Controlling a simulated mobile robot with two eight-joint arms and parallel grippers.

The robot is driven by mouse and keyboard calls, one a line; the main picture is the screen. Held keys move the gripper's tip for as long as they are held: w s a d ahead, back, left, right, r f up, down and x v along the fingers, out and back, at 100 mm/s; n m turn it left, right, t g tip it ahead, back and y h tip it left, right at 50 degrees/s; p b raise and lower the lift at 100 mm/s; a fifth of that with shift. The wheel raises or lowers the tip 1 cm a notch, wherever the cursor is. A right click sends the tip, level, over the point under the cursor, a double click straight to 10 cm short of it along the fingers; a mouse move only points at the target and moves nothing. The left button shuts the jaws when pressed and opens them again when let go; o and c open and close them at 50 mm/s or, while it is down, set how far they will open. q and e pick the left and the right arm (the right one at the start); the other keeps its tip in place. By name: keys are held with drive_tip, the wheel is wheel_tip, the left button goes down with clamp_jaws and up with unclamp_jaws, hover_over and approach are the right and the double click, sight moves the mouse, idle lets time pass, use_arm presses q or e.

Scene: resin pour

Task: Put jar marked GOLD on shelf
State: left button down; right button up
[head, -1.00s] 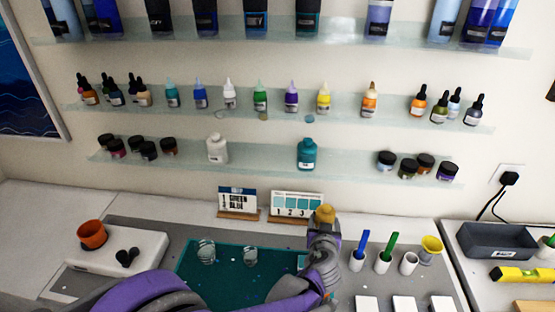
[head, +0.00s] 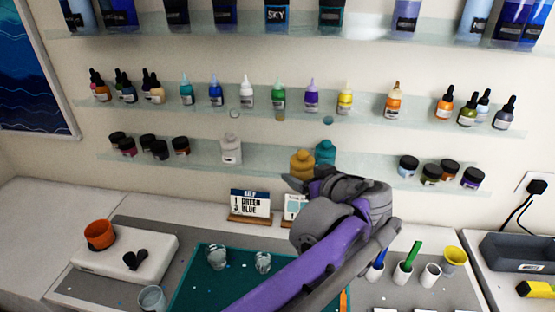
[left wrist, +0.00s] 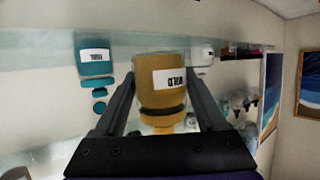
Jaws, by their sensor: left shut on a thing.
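The gold jar (head: 302,163), a yellow-brown bottle with a white label, is upright in front of the lowest glass shelf (head: 270,157). It is just left of the teal bottle (head: 325,152) and partly overlaps it in the head view. My left gripper (head: 308,178) is shut on the gold jar from below and in front. In the left wrist view the gold jar (left wrist: 163,92) sits between both fingers, its label upside down and reading GOLD. I cannot tell whether its base touches the shelf. My right gripper is not in view.
A white bottle (head: 231,149) stands on the same shelf to the left, with a gap between. Small dark-lidded jars (head: 160,149) stand further left, others (head: 431,174) right. Dropper bottles (head: 345,98) line the shelf above. A card stand (head: 250,205) is below on the bench.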

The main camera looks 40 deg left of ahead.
use_arm(q)
hover_over(278, 167)
drive_tip(key=shift+s+d+p, duration=0.2)
drive_tip(key=shift+d+p, duration=0.15)
drive_tip(key=shift+p, duration=0.05)
drive_tip(key=shift+w+a+f, duration=0.1)
drive_tip(key=shift+a+f, duration=0.1)
drive_tip(key=shift+f, duration=0.7)
drive_tip(key=shift+w+a+f, duration=0.1)
drive_tip(key=shift+a+f, duration=0.1)
drive_tip(key=shift+f, duration=0.65)
drive_tip(key=shift+f, duration=0.15)
unclamp_jaws()
